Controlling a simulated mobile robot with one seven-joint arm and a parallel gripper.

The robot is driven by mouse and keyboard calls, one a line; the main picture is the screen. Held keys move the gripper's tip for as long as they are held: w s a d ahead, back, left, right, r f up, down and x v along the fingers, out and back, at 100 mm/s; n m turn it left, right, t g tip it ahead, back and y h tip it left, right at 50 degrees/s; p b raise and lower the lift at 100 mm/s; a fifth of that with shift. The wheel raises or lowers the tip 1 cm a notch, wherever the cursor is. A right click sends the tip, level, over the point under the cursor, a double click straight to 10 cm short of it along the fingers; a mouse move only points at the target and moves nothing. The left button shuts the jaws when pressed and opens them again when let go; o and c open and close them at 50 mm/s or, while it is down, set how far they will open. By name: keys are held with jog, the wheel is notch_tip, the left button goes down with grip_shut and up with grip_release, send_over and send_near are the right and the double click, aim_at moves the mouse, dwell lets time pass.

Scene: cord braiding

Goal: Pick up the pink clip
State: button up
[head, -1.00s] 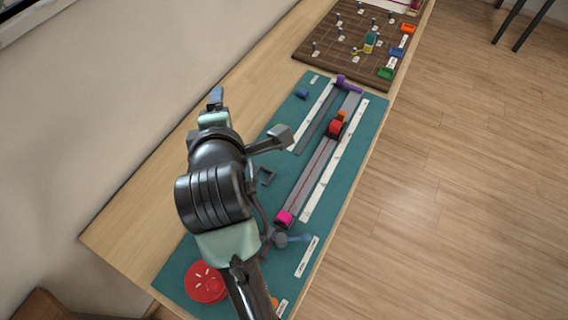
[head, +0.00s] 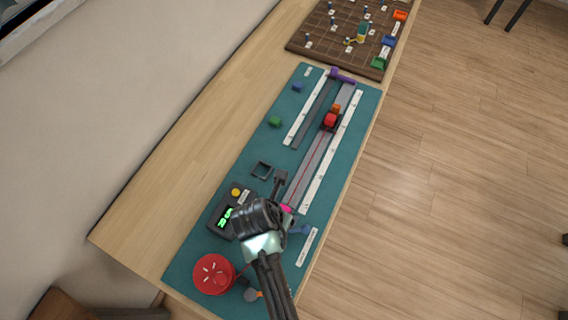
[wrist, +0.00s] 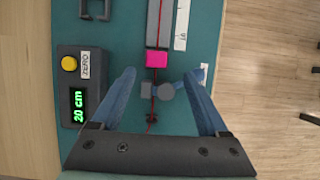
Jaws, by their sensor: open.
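The pink clip (wrist: 157,60) sits at the near end of the grey track, on the red cord.
A dark box with a yellow button (head: 236,192) and a green "20 cm" display stands left of my gripper. A red round object (head: 213,275) lies near the mat's front. A red block (head: 330,119) sits farther up the track. White rulers flank the track.

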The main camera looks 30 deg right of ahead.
jog(key=shift+w+x, duration=0.15)
jog(key=shift+x, duration=1.3)
jog(key=shift+w+x, duration=0.2)
jog(key=shift+x, duration=1.3)
jog(key=shift+r, duration=0.1)
grip_shut()
